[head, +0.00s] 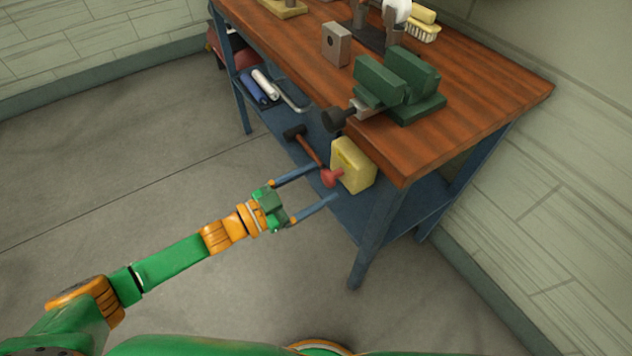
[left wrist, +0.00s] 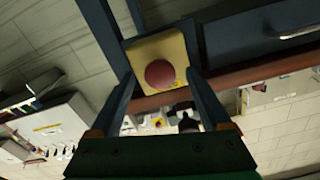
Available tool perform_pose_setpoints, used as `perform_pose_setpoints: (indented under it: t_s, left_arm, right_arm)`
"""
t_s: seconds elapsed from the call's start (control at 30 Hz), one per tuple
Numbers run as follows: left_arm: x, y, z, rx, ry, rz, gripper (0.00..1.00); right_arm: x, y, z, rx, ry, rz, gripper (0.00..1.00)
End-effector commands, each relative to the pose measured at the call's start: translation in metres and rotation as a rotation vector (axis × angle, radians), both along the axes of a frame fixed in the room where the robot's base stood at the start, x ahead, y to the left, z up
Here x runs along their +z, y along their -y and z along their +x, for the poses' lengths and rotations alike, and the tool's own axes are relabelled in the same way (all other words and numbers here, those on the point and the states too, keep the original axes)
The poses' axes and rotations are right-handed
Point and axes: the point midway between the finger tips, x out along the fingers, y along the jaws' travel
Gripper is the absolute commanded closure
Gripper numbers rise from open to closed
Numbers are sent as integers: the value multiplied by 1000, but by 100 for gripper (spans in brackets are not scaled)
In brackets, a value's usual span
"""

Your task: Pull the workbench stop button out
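The stop button is a red knob (head: 330,177) on a yellow box (head: 355,165) fixed to the front side of the workbench, below its wooden top. In the left wrist view the round red knob (left wrist: 160,74) faces me, with the yellow box (left wrist: 158,44) behind it. My left gripper (head: 326,181) is open, its two blue fingers pointing at the box. In the left wrist view the fingers (left wrist: 161,79) lie on either side of the knob with gaps showing; no contact is visible. How deep the tips reach is hard to tell. My right gripper is out of view.
The workbench top (head: 475,110) carries a green vise (head: 400,85), a grey block (head: 336,44) and a brush (head: 423,28). A hammer (head: 308,147) and rolls (head: 262,85) lie on the lower shelf. A blue leg (head: 378,235) stands near the box. The floor left is clear.

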Motion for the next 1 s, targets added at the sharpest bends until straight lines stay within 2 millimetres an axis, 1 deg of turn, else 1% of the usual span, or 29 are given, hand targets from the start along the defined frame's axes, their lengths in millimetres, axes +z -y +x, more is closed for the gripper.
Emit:
perform_pose_setpoints:
  t_s: [0.13,0.2,0.27,0.4,0.53,0.63,1.0]
  left_arm:
    - [1,0,0,0,1,-1,19]
    - [0,-5,-3,1,-1,-1,19]
    - [-1,-14,-10,1,-2,1,19]
    - [-1,-39,-28,2,-4,2,19]
    - [-1,-54,-39,1,-1,0,19]
    - [0,-58,-42,1,0,0,19]
    - [0,-58,-42,3,0,0,19]
  right_arm:
    - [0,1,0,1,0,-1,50]
    - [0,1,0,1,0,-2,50]
    - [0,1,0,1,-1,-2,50]
    - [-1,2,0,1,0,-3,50]
    - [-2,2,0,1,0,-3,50]
    - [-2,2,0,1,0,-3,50]
    - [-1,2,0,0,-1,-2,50]
